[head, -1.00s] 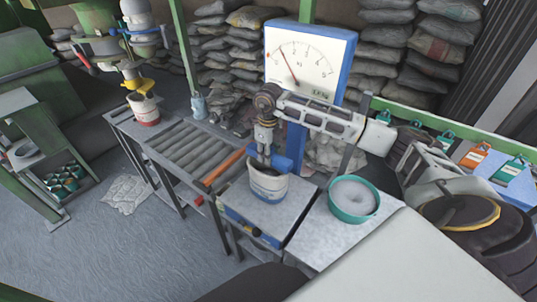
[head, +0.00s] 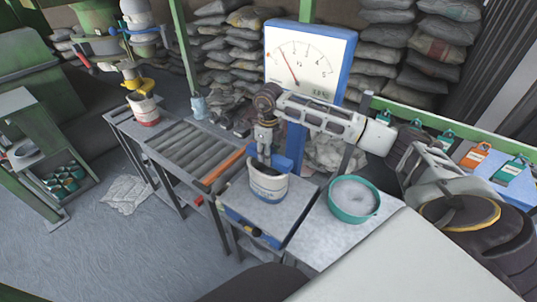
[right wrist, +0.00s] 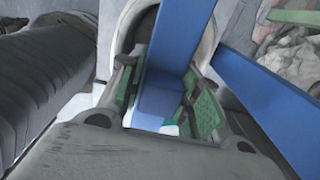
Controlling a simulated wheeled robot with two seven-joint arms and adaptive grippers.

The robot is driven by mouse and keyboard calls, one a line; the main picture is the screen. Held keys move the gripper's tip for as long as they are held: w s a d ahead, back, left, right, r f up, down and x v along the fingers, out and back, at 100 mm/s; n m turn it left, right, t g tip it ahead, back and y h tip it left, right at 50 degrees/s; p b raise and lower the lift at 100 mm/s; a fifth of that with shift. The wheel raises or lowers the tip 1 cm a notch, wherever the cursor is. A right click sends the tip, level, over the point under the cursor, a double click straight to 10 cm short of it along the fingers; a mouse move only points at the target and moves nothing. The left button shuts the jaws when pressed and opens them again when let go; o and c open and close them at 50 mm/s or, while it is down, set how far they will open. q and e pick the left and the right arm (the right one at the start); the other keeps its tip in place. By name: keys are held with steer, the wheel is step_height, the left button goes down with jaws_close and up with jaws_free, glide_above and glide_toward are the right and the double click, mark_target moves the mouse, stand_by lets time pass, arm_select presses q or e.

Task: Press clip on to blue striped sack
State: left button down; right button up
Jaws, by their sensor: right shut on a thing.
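The blue striped sack (head: 268,186) stands upright with its top open on the grey scale platform in the head view. It is white with a blue band. My right gripper (head: 265,158) points down at the sack's mouth. It is shut on a blue clip (head: 284,162), which lies across the mouth. In the right wrist view the clip (right wrist: 178,45) runs between the green-padded fingers (right wrist: 165,100), with the pale sack rim (right wrist: 121,35) around it. Whether the clip is pressed onto the rim cannot be told. My left gripper is not in view.
The dial scale (head: 308,55) with its blue post stands just behind the sack. A green basin (head: 354,199) of pale powder is to the right. A roller conveyor (head: 193,157) lies left, with a red-striped sack (head: 144,109) at its far end. Coloured tags (head: 475,156) hang at right.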

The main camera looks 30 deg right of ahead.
steer(key=shift+f+b, duration=0.4)
steer(key=shift+f, duration=0.05)
stand_by(1.1)
stand_by(0.4)
steer(key=o, duration=1.1)
steer(key=o, duration=0.5)
steer(key=shift+r, duration=0.2)
steer(key=shift+r+p, duration=1.95)
steer(key=shift+r, duration=1.4)
